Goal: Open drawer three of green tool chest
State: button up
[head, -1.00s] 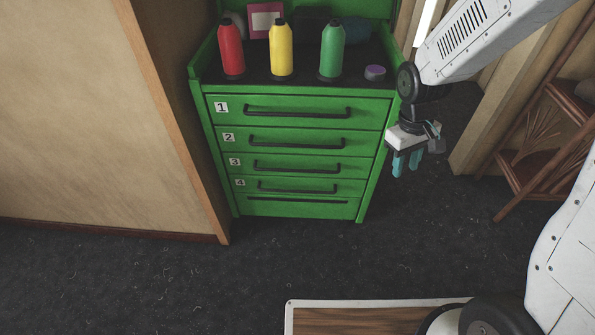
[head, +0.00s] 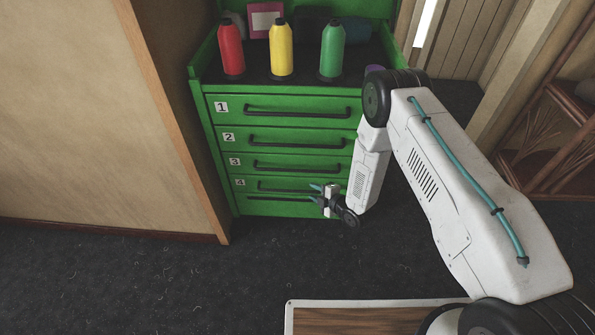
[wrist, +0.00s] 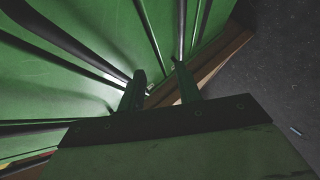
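The green tool chest (head: 202,128) stands ahead, with numbered drawers stacked in its front. Drawer three (head: 262,174) bears a white "3" label and a dark bar handle (head: 297,168). All drawers look closed. My gripper (head: 314,193) is in front of the chest's lower right part, near the height of drawer four's handle in the picture, with its fingers towards the left. In the wrist view my gripper (wrist: 159,75) has its two fingers apart with nothing clearly between them. Dark handle bars cross the green front there; which is drawer three's, I cannot tell.
A wooden-edged wall (head: 170,120) is close on the left. A brown rack (head: 560,130) stands at right. The dark floor (head: 130,280) in front is clear.

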aim_at(297, 170)
jog(key=w+a+r+n, duration=0.1)
jog(key=w+a, duration=0.1)
jog(key=w+a+r+n+t+y, duration=0.1)
jog(key=w+a, duration=0.1)
jog(key=w+a+r+t+y, duration=0.1)
jog(key=w+a+r, duration=0.1)
jog(key=w, duration=0.1)
jog(key=shift+a+n, duration=0.4)
grip_shut()
